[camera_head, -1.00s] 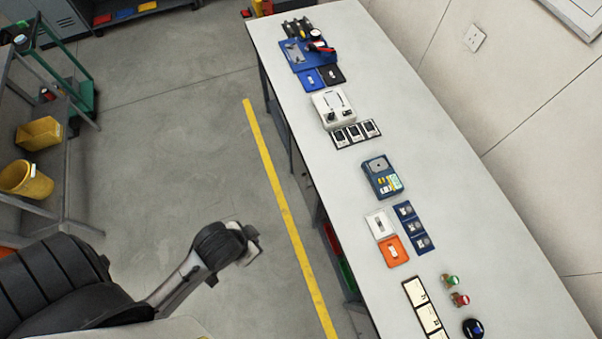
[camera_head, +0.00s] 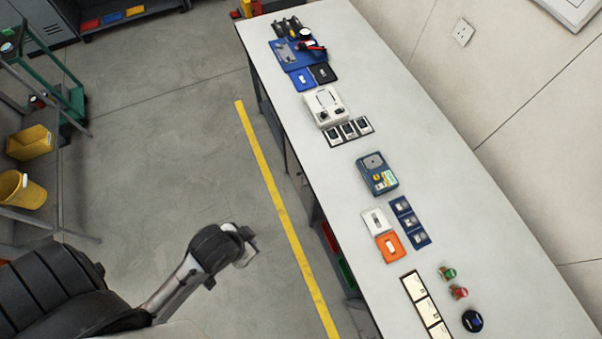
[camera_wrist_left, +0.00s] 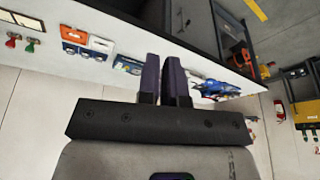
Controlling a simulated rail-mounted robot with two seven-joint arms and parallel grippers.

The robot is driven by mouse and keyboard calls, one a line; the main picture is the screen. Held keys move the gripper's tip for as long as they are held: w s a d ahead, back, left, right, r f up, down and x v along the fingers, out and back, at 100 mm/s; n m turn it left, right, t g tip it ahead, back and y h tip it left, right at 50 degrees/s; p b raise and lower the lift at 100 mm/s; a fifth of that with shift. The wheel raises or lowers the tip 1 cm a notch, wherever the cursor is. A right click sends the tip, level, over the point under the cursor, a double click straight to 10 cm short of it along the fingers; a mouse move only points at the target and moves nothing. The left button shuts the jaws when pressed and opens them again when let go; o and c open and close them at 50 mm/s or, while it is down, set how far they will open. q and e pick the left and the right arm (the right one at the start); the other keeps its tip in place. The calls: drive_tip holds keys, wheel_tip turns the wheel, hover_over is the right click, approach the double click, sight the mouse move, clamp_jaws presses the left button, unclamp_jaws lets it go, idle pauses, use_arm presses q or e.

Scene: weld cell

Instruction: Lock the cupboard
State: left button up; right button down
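No cupboard door, lock or key can be made out for certain. A grey metal cabinet (camera_head: 48,32) with slots in its front stands partly in view at the far left of the head view; it may be the cupboard. My left gripper (camera_wrist_left: 162,62) shows in the left wrist view with its two dark fingers close together and nothing visible between them. Its fingertips lie in front of the workbench in that picture, apart from it as far as I can tell. My left arm shows at lower left in the head view. My right gripper is not in view.
A long white workbench (camera_head: 345,190) runs along the wall with instruments, trays and red and green buttons on it. A shelf rack with yellow bins (camera_head: 22,190) stands at left. A yellow floor line (camera_head: 275,190) edges the bench; the grey floor between is clear.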

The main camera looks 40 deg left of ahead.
use_arm(q)
drive_tip(key=o, duration=0.5)
drive_tip(key=w+f+t+b, duration=0.1)
drive_tip(key=w+f+b, duration=0.2)
drive_tip(key=f, duration=0.3)
drive_tip(key=w+a+f+t+b, duration=0.1)
drive_tip(key=w+f+b, duration=0.3)
drive_tip(key=f+b, duration=0.2)
drive_tip(key=w+a+f+t+b, duration=0.1)
drive_tip(key=w+f+t+b, duration=0.1)
drive_tip(key=w+f+b, duration=0.2)
drive_tip(key=shift+f+b, duration=0.55)
drive_tip(key=shift+f, duration=0.35)
drive_tip(key=shift+c, duration=0.2)
drive_tip(key=m+t+h+b, duration=0.4)
drive_tip(key=t+h+b, duration=0.45)
drive_tip(key=b, duration=3.25)
approach(300, 173)
drive_tip(key=shift+g+h, duration=0.25)
drive_tip(key=shift+g, duration=0.1)
drive_tip(key=b+x, duration=0.1)
drive_tip(key=x, duration=0.2)
drive_tip(key=b+x, duration=0.2)
drive_tip(key=x, duration=0.1)
drive_tip(key=b+x, duration=0.1)
drive_tip(key=x, duration=0.3)
drive_tip(key=shift+w+a+f+b, duration=0.15)
drive_tip(key=shift+a+f+b, duration=0.1)
drive_tip(key=shift+a+b, duration=0.15)
clamp_jaws()
